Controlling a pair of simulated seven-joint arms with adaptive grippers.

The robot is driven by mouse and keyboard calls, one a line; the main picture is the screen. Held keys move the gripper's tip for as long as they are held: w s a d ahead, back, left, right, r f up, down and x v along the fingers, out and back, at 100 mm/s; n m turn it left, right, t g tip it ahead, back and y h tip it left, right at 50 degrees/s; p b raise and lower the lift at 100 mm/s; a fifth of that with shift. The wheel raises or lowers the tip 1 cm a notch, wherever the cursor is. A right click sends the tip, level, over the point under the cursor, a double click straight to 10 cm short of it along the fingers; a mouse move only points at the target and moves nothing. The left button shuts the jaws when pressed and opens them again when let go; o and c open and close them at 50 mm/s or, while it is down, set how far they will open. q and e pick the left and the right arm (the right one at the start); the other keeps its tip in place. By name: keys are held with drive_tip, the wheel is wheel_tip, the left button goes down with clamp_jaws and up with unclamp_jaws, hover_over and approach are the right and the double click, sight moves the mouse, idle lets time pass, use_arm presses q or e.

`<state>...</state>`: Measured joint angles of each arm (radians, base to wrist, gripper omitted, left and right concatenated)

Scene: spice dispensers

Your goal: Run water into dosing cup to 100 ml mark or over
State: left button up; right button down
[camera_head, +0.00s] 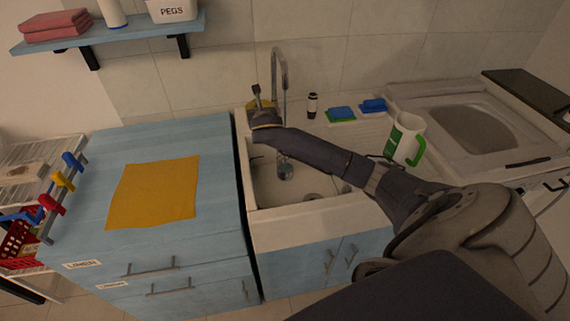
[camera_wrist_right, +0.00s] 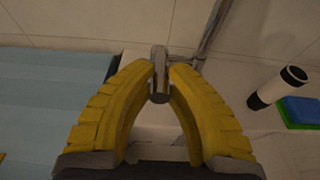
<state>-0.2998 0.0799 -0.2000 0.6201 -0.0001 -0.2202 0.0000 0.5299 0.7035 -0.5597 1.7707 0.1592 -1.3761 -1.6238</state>
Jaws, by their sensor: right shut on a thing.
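The tap (camera_head: 280,62) arches over the white sink (camera_head: 262,187). My right gripper (camera_wrist_right: 160,72) has its yellow fingers on either side of the tap's metal lever (camera_wrist_right: 159,77) and is shut on it. In the head view the lever (camera_head: 257,92) stands up above this gripper (camera_head: 262,106). A small greyish, cup-like thing (camera_head: 285,171), perhaps the dosing cup, is in the sink below the spout. Its marks and water level are too small to read. My forearm crosses the space under the spout, and I cannot tell whether water runs. My left gripper is not in view.
A white jug with a green handle (camera_head: 405,138) stands right of the sink. A dark-capped bottle (camera_head: 312,106) and sponges (camera_head: 341,114) lie behind the sink. A yellow cloth (camera_head: 153,192) lies on the blue cabinet. A shelf (camera_head: 120,35) hangs at upper left.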

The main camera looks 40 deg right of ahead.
drive_tip(key=shift+f, duration=0.1)
drive_tip(key=shift+s+a+f, duration=0.15)
drive_tip(key=shift+s+f, duration=0.05)
drive_tip(key=shift+f, duration=0.3)
drive_tip(key=c, duration=1)
unclamp_jaws()
drive_tip(key=shift+s+r, duration=0.1)
drive_tip(key=v, duration=0.6)
drive_tip(key=shift+s+a+r, duration=0.15)
drive_tip(key=shift+s+a, duration=0.05)
drive_tip(key=shift+s, duration=0.1)
